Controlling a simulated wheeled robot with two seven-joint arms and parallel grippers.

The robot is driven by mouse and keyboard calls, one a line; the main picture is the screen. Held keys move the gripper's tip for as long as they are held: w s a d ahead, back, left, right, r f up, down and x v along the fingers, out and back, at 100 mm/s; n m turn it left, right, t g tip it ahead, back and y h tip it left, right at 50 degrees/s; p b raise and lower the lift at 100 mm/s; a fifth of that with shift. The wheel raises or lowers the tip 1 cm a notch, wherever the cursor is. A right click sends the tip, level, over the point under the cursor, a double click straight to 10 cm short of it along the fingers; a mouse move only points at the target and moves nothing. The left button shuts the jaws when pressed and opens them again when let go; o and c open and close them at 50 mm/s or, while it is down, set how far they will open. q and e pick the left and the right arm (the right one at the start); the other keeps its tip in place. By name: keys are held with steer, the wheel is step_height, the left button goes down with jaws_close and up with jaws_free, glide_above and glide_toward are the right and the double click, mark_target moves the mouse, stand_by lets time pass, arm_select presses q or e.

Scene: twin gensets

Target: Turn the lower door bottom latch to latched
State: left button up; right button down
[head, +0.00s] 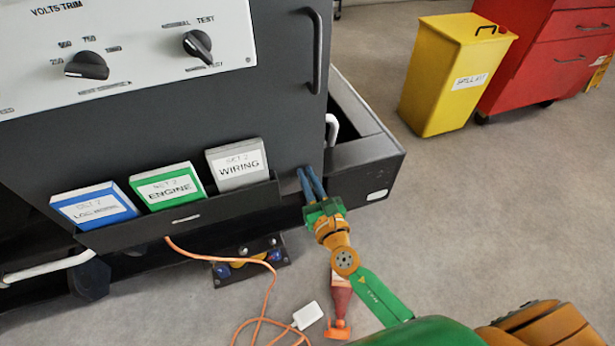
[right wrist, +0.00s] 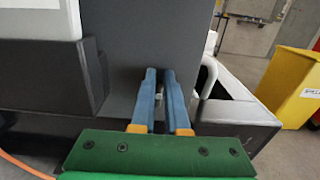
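The lower door (head: 130,130) is a dark grey panel with a black bar handle (head: 317,50) near its right edge; it also fills the upper middle of the right wrist view (right wrist: 135,45). My right gripper (head: 306,171) has its blue fingertips at the door's lower right corner. In the right wrist view its fingers (right wrist: 159,73) point at the door's bottom edge, with a narrow dark gap between them. The bottom latch cannot be made out; the fingers cover that spot. I cannot tell whether they grip anything. My left gripper is not in view.
A rack (head: 185,222) on the door holds blue, green and grey binders. The black base frame (head: 370,160) juts out at right, beside a white pipe (head: 332,130). An orange cable (head: 268,290) lies on the floor. A yellow bin (head: 450,75) and red cabinet (head: 555,50) stand behind.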

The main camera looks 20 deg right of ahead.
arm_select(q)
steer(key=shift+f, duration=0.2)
arm_select(e)
steer(key=shift+f+m, duration=0.15)
steer(key=shift+m, duration=0.15)
arm_select(q)
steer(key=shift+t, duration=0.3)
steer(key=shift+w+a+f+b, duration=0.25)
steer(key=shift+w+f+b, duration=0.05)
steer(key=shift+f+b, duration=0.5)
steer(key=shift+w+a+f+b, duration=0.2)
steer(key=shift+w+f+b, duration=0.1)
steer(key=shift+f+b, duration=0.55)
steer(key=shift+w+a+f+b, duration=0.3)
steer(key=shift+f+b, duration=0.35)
steer(key=shift+b, duration=0.3)
arm_select(e)
steer(key=shift+d+f+m, duration=0.3)
steer(key=shift+d+m, duration=0.05)
steer(key=shift+m, duration=2.5)
steer(key=shift+d+f+m, duration=0.3)
steer(key=shift+f+m, duration=0.05)
steer(key=shift+m, duration=2.55)
steer(key=shift+d+f+m, duration=0.3)
steer(key=shift+d+m, duration=0.05)
steer(key=shift+m, duration=2.5)
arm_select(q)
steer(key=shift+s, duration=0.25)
